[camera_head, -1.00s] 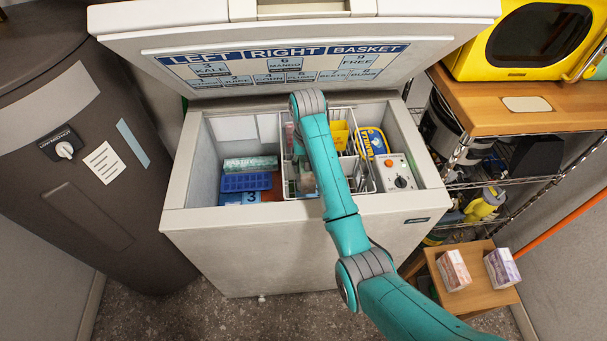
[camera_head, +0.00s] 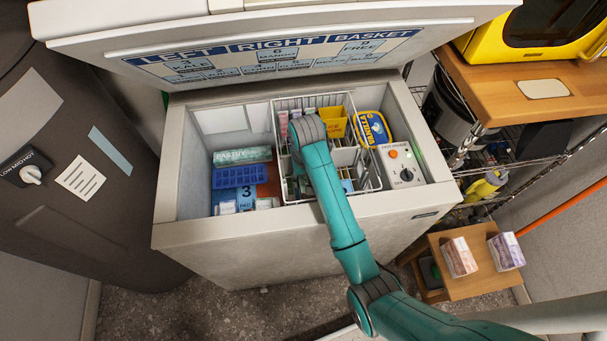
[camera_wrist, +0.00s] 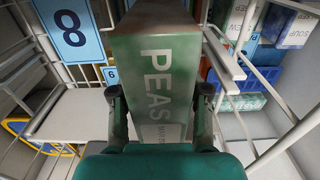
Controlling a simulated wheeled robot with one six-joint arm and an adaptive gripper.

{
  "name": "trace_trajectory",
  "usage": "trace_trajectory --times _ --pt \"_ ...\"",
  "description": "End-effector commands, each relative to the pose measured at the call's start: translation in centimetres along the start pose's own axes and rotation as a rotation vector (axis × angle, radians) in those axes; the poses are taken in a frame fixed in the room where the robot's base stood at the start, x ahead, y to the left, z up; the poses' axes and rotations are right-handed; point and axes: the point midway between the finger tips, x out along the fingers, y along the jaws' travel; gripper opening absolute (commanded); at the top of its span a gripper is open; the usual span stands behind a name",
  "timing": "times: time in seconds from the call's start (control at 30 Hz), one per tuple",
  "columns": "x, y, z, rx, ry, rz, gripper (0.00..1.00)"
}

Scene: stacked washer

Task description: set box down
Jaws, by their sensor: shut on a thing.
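My gripper (camera_wrist: 160,98) is shut on a green and grey box marked PEAS (camera_wrist: 163,55) in the wrist view, one finger on each side. The box is between white wire basket parts (camera_wrist: 235,62); whether its underside touches anything is hidden. In the head view my arm reaches down into the white wire basket (camera_head: 378,176) inside the open chest freezer (camera_head: 215,262). There the arm hides my gripper and the box. A blue card with an 8 (camera_wrist: 70,36) shows left of the box in the wrist view.
Left of the basket are a blue tray (camera_head: 236,176) and a pastry box (camera_head: 243,154). A yellow container (camera_head: 333,121) is in the basket. A yellow-blue tub (camera_head: 373,128) and a control box with a dial (camera_head: 403,168) are at right. The lid (camera_head: 100,30) stands open above.

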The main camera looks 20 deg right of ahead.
Motion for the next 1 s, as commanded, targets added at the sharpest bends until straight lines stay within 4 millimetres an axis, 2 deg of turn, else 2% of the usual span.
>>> trace_trajectory --times 0.1,0.47,0.5,0.57,0.6,0.87,1.0 --pt "1.26 0.08 0.81 0.0 0.0 0.0 0.0" --pt "1.55 0.06 0.77 0.0 0.002 0.0 0.0" --pt "1.58 0.07 0.78 0.0 0.002 0.0 0.54" --pt "1.57 0.07 0.78 0.0 0.001 0.0 0.69" --pt "1.57 0.07 0.79 0.0 0.001 0.0 0.71" --pt "1.54 0.07 0.78 0.0 0.001 0.0 0.71" --pt "0.83 0.03 0.46 0.0 0.002 0.0 0.71"
